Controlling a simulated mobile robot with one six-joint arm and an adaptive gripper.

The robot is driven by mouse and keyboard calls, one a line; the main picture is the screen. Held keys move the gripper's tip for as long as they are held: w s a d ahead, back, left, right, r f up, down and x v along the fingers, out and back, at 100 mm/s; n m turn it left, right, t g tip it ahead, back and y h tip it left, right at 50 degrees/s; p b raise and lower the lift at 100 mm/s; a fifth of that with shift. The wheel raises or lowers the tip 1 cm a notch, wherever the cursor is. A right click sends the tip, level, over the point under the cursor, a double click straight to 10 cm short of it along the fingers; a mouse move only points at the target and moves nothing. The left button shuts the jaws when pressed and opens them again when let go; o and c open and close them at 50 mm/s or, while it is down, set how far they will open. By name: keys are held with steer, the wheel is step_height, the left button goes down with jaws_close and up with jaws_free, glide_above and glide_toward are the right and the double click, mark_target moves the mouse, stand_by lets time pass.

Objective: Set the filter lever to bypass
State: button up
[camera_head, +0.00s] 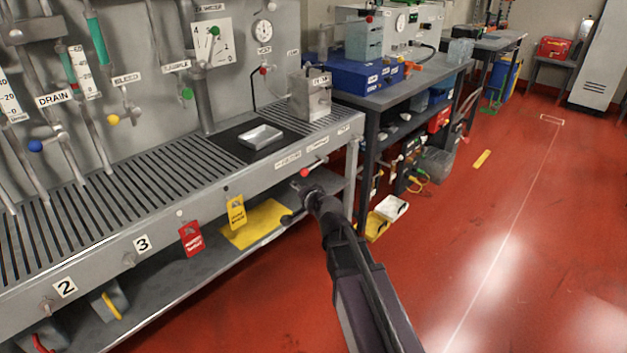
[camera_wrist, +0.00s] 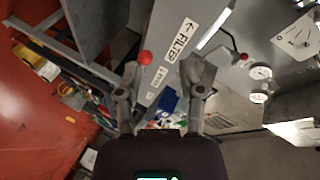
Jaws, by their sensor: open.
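The filter lever shows as a red ball knob (camera_head: 304,173) at the front edge of the bench, by small labels. In the wrist view the red knob (camera_wrist: 145,58) lies between my fingers, close to the left fingertip; I cannot tell whether they touch. A white label (camera_wrist: 181,40) reading FILTER with an arrow lies above it, and a smaller label (camera_wrist: 157,82) is beside it, too small to read surely. My gripper (camera_wrist: 165,68) is open around the knob's place. In the head view my gripper (camera_head: 308,190) is just below the knob. The lever's shaft is mostly hidden.
A grey box (camera_head: 310,95) and a dark plate with a metal tray (camera_head: 261,137) stand on the slatted bench. A red tag (camera_head: 191,239) and a yellow tag (camera_head: 237,213) hang from its front. A second bench (camera_head: 400,92) stands behind.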

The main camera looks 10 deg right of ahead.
mark_target(313, 167)
steer(key=w+d+f+m+t+h+b, duration=0.5)
steer(key=f+m+t+h+b, duration=0.1)
steer(key=m+b, duration=0.6)
steer(key=shift+d+f+h+b, duration=0.15)
steer(key=shift+h+b, duration=0.35)
steer(key=shift+b, duration=0.2)
steer(key=shift+w, duration=0.1)
steer(key=w, duration=0.4)
steer(key=w+d+r+p, duration=0.1)
steer(key=w, duration=0.4)
steer(key=w+r+p, duration=0.1)
steer(key=w, duration=0.3)
steer(key=shift+w+d, duration=0.25)
steer(key=shift+d, duration=0.05)
jaws_close()
